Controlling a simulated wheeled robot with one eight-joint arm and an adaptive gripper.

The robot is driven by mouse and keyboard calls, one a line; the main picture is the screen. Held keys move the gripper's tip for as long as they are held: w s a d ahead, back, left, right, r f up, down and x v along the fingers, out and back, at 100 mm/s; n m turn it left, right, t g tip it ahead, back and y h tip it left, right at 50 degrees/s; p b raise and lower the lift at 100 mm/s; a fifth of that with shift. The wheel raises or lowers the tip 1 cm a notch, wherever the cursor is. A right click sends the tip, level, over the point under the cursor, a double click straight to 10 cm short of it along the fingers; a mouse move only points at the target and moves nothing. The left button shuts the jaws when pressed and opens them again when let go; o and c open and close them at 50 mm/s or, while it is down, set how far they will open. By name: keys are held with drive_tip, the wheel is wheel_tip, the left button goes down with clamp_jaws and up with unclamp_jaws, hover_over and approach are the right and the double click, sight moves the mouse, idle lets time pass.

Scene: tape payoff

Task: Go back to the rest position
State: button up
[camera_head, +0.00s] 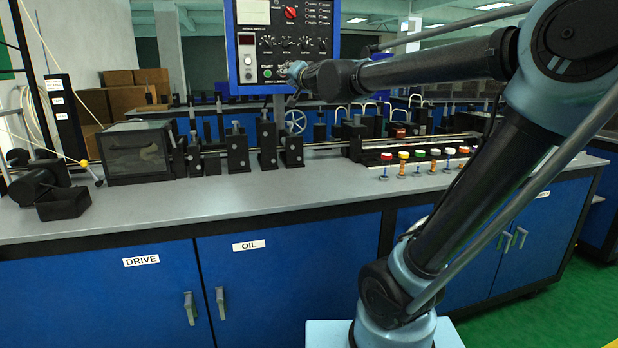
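My arm rises from its base at the lower right, bends at the upper right and reaches left across the picture. My gripper (294,80) is small at the arm's far end, in front of the lower right part of the blue-framed control panel (285,62). Its fingers are too small and dark against the panel to tell open from shut. I cannot tell whether it touches the panel. No held object can be made out.
A grey bench (250,193) over blue cabinets (100,300) runs across the front. A dark machine line with a clear-fronted box (138,153) stands on it. Green floor (560,310) is free at the lower right.

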drive_tip(key=s+d+f+n+g, duration=0.1)
drive_tip(key=s+d+f+g, duration=0.2)
drive_tip(key=f, duration=0.6)
drive_tip(key=s+d+f+n+g+h, duration=0.1)
drive_tip(key=s+d+f+n+g, duration=0.1)
drive_tip(key=s+d+f, duration=0.3)
drive_tip(key=s+d+f+n+g+h, duration=0.1)
drive_tip(key=s+d+f+g, duration=0.3)
drive_tip(key=s+f, duration=0.4)
drive_tip(key=shift+s+d+f+n, duration=0.1)
drive_tip(key=shift+f+n, duration=0.25)
drive_tip(key=shift+f, duration=1.4)
drive_tip(key=shift+s+d+f+n, duration=0.1)
drive_tip(key=shift+f+n, duration=0.25)
drive_tip(key=shift+f, duration=1.4)
drive_tip(key=s+d+f+g+h, duration=0.2)
drive_tip(key=s+d+f+g, duration=0.1)
drive_tip(key=s+d+f, duration=0.3)
drive_tip(key=s+d+f+m+g+h, duration=0.1)
drive_tip(key=s+d+f+g+h, duration=0.2)
drive_tip(key=s+d+f, duration=0.4)
drive_tip(key=s+f, duration=0.3)
drive_tip(key=s, duration=0.2)
drive_tip(key=shift+f, duration=0.4)
